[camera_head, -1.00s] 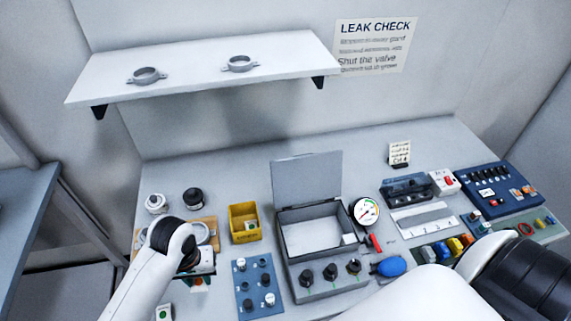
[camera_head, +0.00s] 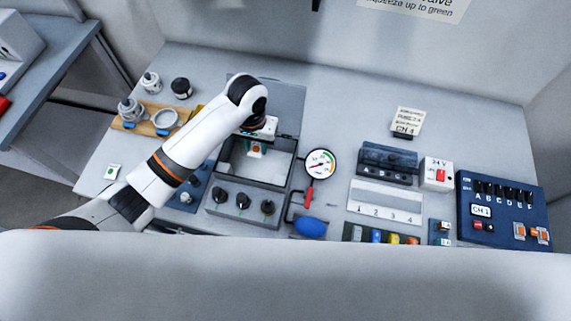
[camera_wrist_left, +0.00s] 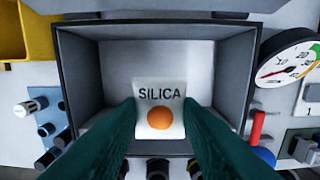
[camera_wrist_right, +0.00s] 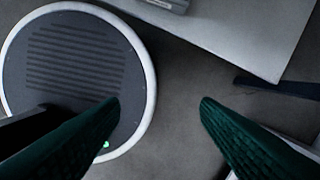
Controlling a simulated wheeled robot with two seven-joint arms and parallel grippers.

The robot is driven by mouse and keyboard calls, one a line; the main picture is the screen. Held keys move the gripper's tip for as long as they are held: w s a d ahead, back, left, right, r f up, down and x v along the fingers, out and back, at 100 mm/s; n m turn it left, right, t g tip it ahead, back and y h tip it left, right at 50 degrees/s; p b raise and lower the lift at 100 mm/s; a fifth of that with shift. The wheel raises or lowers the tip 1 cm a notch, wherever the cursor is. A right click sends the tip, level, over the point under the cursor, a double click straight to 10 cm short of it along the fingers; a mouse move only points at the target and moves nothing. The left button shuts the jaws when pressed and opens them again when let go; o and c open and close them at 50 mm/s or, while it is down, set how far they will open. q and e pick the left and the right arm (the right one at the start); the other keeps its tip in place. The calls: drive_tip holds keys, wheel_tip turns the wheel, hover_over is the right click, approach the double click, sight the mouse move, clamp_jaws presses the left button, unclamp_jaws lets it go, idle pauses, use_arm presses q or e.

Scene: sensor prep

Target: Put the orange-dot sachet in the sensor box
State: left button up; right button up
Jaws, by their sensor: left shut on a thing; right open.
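The orange-dot sachet (camera_wrist_left: 159,112) is white, with "SILICA" and an orange dot; it also shows in the head view (camera_head: 257,152). My left gripper (camera_wrist_left: 160,108) is shut on it, fingers on its left and right edges. In the head view the left gripper (camera_head: 257,143) is over the back part of the open grey sensor box (camera_head: 278,169), with the sachet hanging at the opening. I cannot tell how far the sachet is above the box floor. My right gripper (camera_wrist_right: 160,105) is open and empty in the right wrist view, low beside the table.
The box lid (camera_head: 284,95) stands open behind. A gauge (camera_head: 320,163) with a red handle is just right of the box, a blue bulb (camera_head: 309,227) in front. A green-dot sachet (camera_head: 113,172) lies at the left. A yellow bin (camera_wrist_left: 14,35) is left of the box.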

use_arm(q)
hover_over(259, 168)
drive_tip(key=f, duration=0.5)
drive_tip(key=shift+a+f+p, duration=0.2)
drive_tip(key=shift+p, duration=0.1)
drive_tip(key=f, duration=0.4)
drive_tip(key=shift+d, duration=0.2)
drive_tip(key=shift+f, duration=0.2)
drive_tip(key=shift+a, duration=0.1)
use_arm(e)
drive_tip(key=shift+w+a+r, duration=0.1)
drive_tip(key=shift+a+r, duration=0.5)
use_arm(q)
drive_tip(key=shift+f, duration=0.2)
drive_tip(key=o, duration=0.9)
drive_tip(key=shift+o, duration=0.2)
drive_tip(key=shift+r, duration=0.1)
use_arm(e)
drive_tip(key=shift+a, duration=0.15)
drive_tip(key=shift+a, duration=0.15)
